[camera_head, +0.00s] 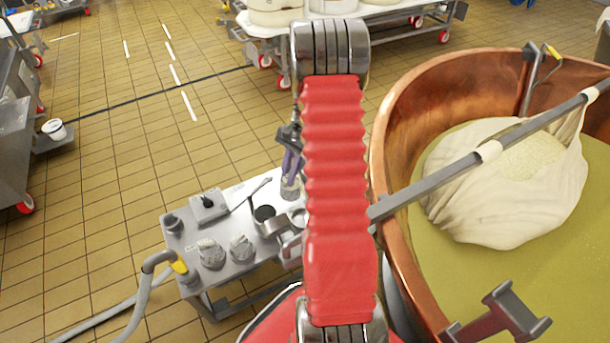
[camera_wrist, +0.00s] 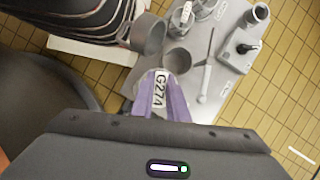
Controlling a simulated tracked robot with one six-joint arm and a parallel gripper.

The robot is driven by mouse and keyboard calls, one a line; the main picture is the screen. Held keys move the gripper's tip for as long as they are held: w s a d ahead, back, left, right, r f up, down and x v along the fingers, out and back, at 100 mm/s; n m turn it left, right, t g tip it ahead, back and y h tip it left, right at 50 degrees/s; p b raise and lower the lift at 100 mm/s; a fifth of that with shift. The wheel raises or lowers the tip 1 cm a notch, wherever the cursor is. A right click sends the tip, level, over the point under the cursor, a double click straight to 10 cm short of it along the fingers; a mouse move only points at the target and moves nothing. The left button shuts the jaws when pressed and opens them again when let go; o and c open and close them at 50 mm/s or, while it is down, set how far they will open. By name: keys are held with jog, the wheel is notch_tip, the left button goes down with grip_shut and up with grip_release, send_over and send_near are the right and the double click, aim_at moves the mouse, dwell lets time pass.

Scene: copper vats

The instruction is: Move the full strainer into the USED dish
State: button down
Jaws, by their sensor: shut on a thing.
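My gripper (camera_head: 291,163) has purple fingers, shut above the far edge of the grey side table. Below them in the head view is a small pale, mottled cylinder (camera_head: 290,188), which I take for the strainer; its contents are not clear. In the wrist view the purple fingers (camera_wrist: 163,104) flank a white label reading "G274". No word USED is readable, so I cannot tell which vessel is that dish. A dark-mouthed round cup (camera_head: 265,214) is left of the gripper, and also shows in the wrist view (camera_wrist: 177,59). A grey cup (camera_wrist: 148,35) stands beside it.
The table (camera_head: 226,276) also bears lidded jars (camera_head: 211,254), a grey box with a black knob (camera_head: 208,206) and a thin rod (camera_head: 251,194). A hose (camera_head: 146,284) ends at its left. A copper vat (camera_head: 395,215) with a cloth bundle (camera_head: 480,195) fills the right. Tiled floor lies left.

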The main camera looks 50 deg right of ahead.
jog(key=s+d+m, duration=0.1)
jog(key=s+d+f+m, duration=0.1)
jog(key=s+d, duration=0.1)
jog(key=shift+f+t, duration=0.2)
jog(key=shift+t, duration=0.2)
jog(key=shift+f, duration=0.1)
jog(key=shift+f, duration=2.4)
jog(key=shift+w, duration=0.2)
notch_tip(320, 180, down, 10)
jog(key=shift+r, duration=0.15)
dwell(4.0)
